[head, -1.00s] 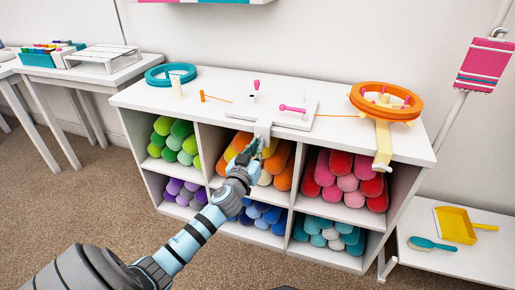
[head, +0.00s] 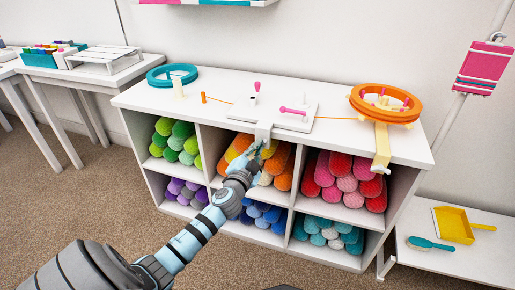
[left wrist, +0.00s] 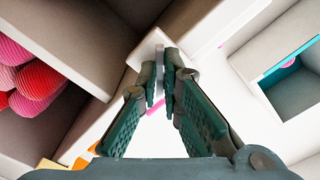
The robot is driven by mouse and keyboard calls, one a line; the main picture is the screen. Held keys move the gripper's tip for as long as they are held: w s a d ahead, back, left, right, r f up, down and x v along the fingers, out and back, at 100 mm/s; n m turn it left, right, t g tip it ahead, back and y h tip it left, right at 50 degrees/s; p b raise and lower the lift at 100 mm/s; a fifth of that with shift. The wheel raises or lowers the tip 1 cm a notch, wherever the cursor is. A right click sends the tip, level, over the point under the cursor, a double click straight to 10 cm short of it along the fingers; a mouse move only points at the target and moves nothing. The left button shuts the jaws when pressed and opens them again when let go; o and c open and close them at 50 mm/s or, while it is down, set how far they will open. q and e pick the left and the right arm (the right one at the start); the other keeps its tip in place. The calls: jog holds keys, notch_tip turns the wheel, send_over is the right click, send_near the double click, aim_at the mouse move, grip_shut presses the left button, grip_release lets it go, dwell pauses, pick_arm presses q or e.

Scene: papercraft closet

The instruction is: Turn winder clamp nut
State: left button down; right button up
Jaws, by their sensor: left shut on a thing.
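The winder is a white board (head: 298,122) on top of the cubby shelf, with pink pegs and a pink handle (head: 292,110). Its white clamp (head: 263,131) hangs over the shelf's front edge. My left gripper (head: 256,150) is just below the clamp, in front of the orange rolls. In the left wrist view the fingers (left wrist: 161,82) are nearly together, with a narrow gap at the tips. They are shut on the clamp nut, which is mostly hidden between and behind them. A pale clamp part (left wrist: 159,45) shows beyond the tips. My right gripper is out of view.
The white shelf (head: 205,84) holds coloured rolls in its compartments. An orange ring winder (head: 413,110) with a tan arm stands on top at right, a teal ring (head: 158,82) at left. A low white bench (head: 480,262) carries a yellow dustpan (head: 453,225) and brush.

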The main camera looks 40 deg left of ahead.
pick_arm(q)
jog(key=shift+m+p, duration=1)
jog(key=shift+m, duration=3.5)
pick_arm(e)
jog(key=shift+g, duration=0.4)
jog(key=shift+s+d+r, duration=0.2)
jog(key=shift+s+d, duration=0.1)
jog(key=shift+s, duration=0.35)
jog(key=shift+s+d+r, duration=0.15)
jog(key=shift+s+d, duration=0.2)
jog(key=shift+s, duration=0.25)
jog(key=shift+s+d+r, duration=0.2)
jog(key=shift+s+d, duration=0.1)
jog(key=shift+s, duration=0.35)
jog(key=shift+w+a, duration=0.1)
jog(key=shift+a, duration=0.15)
pick_arm(q)
jog(key=c, duration=1.8)
grip_release()
jog(key=shift+o, duration=0.2)
jog(key=v, duration=1.2)
jog(key=shift+d, duration=0.1)
